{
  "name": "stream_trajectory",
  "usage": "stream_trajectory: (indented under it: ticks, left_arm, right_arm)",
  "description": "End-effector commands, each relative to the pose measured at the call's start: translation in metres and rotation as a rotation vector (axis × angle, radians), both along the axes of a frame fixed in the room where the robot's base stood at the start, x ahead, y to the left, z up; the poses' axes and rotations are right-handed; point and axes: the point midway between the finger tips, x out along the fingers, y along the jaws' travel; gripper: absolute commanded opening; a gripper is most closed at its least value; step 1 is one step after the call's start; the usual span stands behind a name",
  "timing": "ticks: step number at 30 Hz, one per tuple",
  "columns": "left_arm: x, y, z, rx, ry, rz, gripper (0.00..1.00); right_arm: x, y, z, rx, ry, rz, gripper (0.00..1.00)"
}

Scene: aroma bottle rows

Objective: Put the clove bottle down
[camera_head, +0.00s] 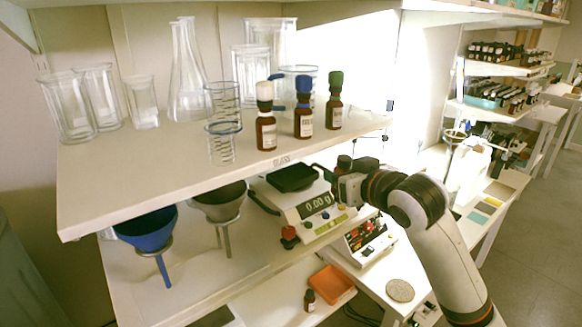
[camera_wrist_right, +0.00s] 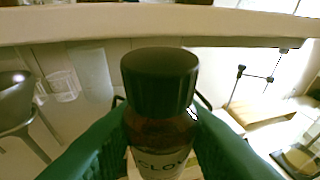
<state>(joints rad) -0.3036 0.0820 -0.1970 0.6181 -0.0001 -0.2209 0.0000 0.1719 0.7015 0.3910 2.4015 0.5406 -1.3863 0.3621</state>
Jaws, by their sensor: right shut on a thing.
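The clove bottle (camera_wrist_right: 160,85) is brown with a black cap and a label whose visible letters read "CLOV". It stands roughly upright between the dark green fingers of my right gripper (camera_wrist_right: 162,130), which is shut on it. In the head view my right gripper (camera_head: 338,185) is below the upper shelf's right end, beside the balance (camera_head: 308,212). The clove bottle's dark cap (camera_head: 344,162) shows just above the gripper there. The bottle's base is hidden, so I cannot tell whether it touches anything. My left gripper is not in view.
The upper shelf (camera_head: 190,180) overhangs the gripper. It carries glassware and bottles with white (camera_head: 265,115), blue (camera_head: 303,108) and green (camera_head: 335,100) caps. Funnels (camera_head: 147,232) hang at left. An orange tray (camera_head: 332,284) and a small bottle (camera_head: 310,299) are lower down.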

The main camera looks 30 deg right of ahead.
Motion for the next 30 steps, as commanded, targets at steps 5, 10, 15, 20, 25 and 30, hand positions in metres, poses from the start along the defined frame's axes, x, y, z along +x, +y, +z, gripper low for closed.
stream_trajectory:
  ticks: [5, 10, 15, 20, 25, 30]
  left_arm:
    - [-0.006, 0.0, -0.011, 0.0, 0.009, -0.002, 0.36]
    - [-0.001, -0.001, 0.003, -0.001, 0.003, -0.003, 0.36]
    - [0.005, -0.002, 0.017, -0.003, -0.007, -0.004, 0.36]
    - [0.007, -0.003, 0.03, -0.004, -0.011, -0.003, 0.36]
    - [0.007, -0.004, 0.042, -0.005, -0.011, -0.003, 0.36]
    - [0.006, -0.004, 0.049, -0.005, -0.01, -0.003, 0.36]
  right_arm:
    - [0.029, -0.004, -0.018, -0.015, -0.158, 0.0, 0.1]
    - [0.07, -0.01, -0.01, -0.028, -0.204, -0.002, 0.1]
    - [0.115, -0.017, -0.011, -0.027, -0.201, -0.002, 0.1]
    - [0.157, -0.023, -0.01, -0.027, -0.202, -0.001, 0.1]
    - [0.198, -0.028, -0.011, -0.028, -0.201, -0.001, 0.1]
    - [0.202, -0.029, -0.045, -0.029, -0.199, 0.0, 0.1]
